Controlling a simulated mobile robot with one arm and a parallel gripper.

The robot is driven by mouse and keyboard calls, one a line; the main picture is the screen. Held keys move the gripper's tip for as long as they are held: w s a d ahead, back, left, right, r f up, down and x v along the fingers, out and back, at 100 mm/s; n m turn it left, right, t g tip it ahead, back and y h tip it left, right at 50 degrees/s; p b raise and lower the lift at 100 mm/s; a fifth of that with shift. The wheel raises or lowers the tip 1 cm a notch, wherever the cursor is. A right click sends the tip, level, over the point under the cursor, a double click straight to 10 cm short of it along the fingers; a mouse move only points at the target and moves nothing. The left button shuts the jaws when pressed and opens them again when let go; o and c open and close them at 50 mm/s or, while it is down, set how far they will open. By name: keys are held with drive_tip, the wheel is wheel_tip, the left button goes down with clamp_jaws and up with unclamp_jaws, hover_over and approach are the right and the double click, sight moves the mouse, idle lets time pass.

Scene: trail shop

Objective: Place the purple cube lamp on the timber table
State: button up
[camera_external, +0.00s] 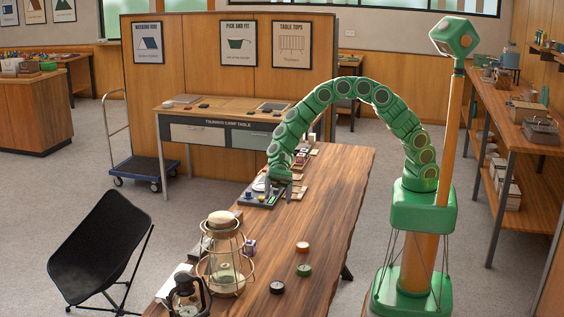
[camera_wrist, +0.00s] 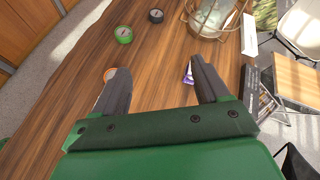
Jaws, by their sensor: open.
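The purple cube lamp (camera_external: 250,246) is small and sits at the left side of the timber table (camera_external: 335,205), just right of the big wire lantern. In the wrist view, a purple and white piece of the cube lamp (camera_wrist: 188,75) shows beside my right-hand finger, which hides part of it. The timber table (camera_wrist: 150,65) fills the middle of that view. My gripper (camera_external: 279,189) is low near the table's left edge, further back than the lamp.
The wire lantern (camera_external: 225,265) and a smaller dark lantern (camera_external: 188,295) stand at the front left. Orange (camera_external: 302,247), green (camera_external: 304,270) and black (camera_external: 277,287) round pucks lie right of them. A dark tray (camera_external: 258,197) is beside my gripper. The table's right side is clear.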

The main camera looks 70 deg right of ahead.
sight(249, 248)
drive_tip(key=w+a+f+m, duration=0.2)
drive_tip(key=f, duration=0.2)
drive_tip(key=w+a+f+m+t+y, duration=0.1)
drive_tip(key=w+a+f+m, duration=0.1)
drive_tip(key=w+a+f, duration=0.1)
drive_tip(key=w+a+f+m+t, duration=0.1)
drive_tip(key=w+a+f, duration=0.1)
drive_tip(key=f, duration=0.4)
drive_tip(key=shift+w+a+f+m, duration=0.15)
drive_tip(key=shift+a+m, duration=0.25)
drive_tip(key=shift+a, duration=0.3)
drive_tip(key=shift+a+f+y, duration=0.15)
drive_tip(key=shift+a+f, duration=0.1)
drive_tip(key=shift+a, duration=0.4)
drive_tip(key=shift+a+f+y, duration=0.15)
drive_tip(key=shift+a+f, duration=0.1)
drive_tip(key=shift+a, duration=0.4)
drive_tip(key=x, duration=0.3)
drive_tip(key=shift+a+f, duration=0.4)
drive_tip(key=shift+a, duration=0.5)
drive_tip(key=shift+c, duration=0.3)
drive_tip(key=c, duration=1.1)
drive_tip(key=shift+r, duration=0.15)
